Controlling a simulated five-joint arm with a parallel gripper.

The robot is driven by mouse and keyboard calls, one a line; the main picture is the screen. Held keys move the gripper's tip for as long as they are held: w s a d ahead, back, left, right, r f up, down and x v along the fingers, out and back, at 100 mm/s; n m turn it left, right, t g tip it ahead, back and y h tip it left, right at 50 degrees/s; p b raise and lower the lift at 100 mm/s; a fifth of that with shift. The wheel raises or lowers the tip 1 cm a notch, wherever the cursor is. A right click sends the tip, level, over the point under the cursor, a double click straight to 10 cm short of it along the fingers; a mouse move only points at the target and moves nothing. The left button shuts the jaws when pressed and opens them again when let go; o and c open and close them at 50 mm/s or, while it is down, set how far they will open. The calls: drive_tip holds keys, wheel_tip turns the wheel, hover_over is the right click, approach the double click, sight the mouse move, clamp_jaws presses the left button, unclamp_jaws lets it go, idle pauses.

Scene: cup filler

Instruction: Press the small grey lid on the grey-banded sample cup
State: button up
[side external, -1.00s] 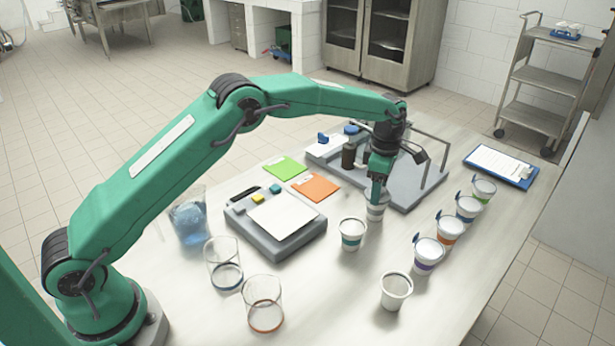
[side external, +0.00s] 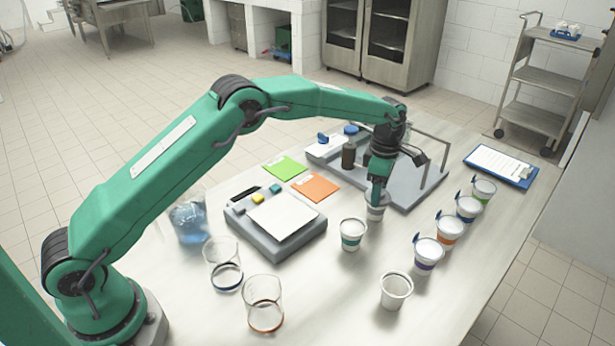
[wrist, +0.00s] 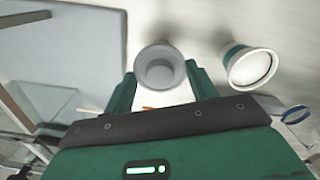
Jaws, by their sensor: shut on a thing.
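My gripper (side external: 377,192) is low over the table, with its fingers at the top of a pale cup (side external: 376,211). This looks like the grey-banded sample cup, but its band is hard to make out. In the wrist view my gripper (wrist: 161,78) is shut on a round grey piece, which looks like the small grey lid (wrist: 160,73), with a fingertip on each side. The lid sits at the cup's mouth. I cannot tell whether it is pressed fully down. The fingers hide much of the cup's rim in the side view.
A teal-banded cup (side external: 352,235) stands close by, right of my gripper in the wrist view. An open white cup (side external: 395,290) stands nearer the front. Several banded cups with blue tabs, one purple-banded (side external: 427,256), line the right. A grey scale (side external: 276,242) and clear beakers (side external: 264,303) stand left.

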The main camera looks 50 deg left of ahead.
drive_tip(key=shift+s+f, duration=0.1)
drive_tip(key=shift+f, duration=0.15)
drive_tip(key=o, duration=1)
drive_tip(key=shift+r, duration=0.2)
drive_tip(key=shift+r, duration=3.75)
